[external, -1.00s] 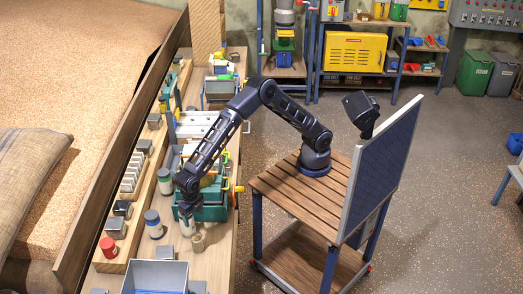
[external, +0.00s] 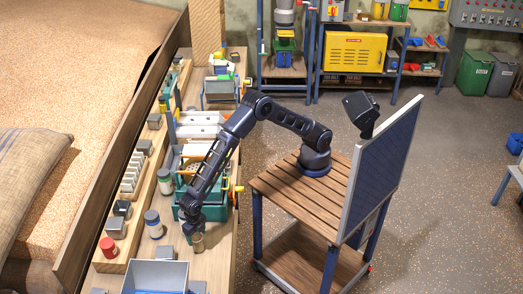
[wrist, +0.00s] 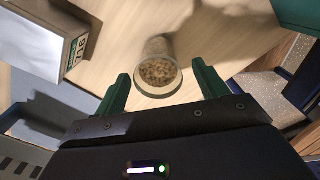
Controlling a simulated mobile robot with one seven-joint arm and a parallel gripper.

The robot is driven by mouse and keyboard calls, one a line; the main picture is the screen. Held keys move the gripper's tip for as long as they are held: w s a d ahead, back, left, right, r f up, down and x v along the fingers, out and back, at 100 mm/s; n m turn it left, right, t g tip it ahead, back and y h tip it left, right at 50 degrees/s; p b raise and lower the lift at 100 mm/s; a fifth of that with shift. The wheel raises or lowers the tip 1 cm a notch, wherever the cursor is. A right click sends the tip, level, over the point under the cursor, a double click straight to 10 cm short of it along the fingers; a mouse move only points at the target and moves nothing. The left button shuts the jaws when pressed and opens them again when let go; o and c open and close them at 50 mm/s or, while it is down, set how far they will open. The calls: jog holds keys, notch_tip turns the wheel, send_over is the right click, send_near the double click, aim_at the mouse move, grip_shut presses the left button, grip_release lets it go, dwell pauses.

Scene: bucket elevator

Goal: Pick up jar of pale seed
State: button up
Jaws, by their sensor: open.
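The jar of pale seed (wrist: 158,72) is a small clear jar with tan grains, seen from above in the wrist view. In the external view the jar (external: 198,243) stands on the bench near its right edge, partly hidden by my gripper (external: 193,228). In the wrist view my gripper (wrist: 161,74) is open, with one green finger on each side of the jar. The jar shows between the fingertips, with a gap on both sides. I cannot tell how far the fingers reach down beside it.
A grey open bin (external: 155,276) stands in front of the jar. A labelled grey block (wrist: 55,40) shows in the wrist view.

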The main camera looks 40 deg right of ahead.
notch_tip(320, 180, down, 3)
jog(key=shift+a+f, duration=0.1)
jog(key=shift+a, duration=0.05)
jog(key=c, duration=1.2)
jog(key=shift+o, duration=0.2)
jog(key=shift+r, duration=0.2)
